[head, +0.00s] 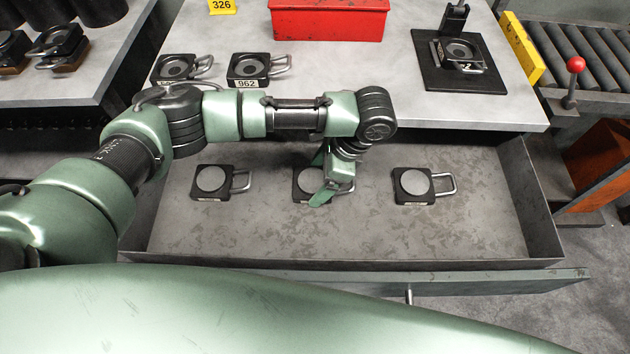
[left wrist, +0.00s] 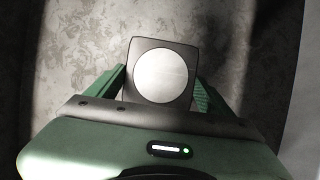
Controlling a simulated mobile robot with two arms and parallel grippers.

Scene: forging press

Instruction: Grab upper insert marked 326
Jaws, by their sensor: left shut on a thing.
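Three black square inserts with light round discs lie in the open drawer (head: 270,225): a left one (head: 210,179), a middle one (head: 305,180) and a right one (head: 413,183). The labels on their front faces are too small to read. My left gripper (head: 322,180) reaches down into the drawer and is shut on the middle insert. In the left wrist view its fingers flank the insert (left wrist: 160,75), whose handle is hidden. A yellow sign (head: 221,5) reading 326 stands on the bench. My right gripper is out of view.
On the bench (head: 420,110) above the drawer sit an insert labelled 962 (head: 248,68), another insert (head: 175,68), a red box (head: 328,20) and a black fixture (head: 460,60) holding an insert. A roller conveyor (head: 580,55) and red-knobbed lever (head: 575,66) are at right.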

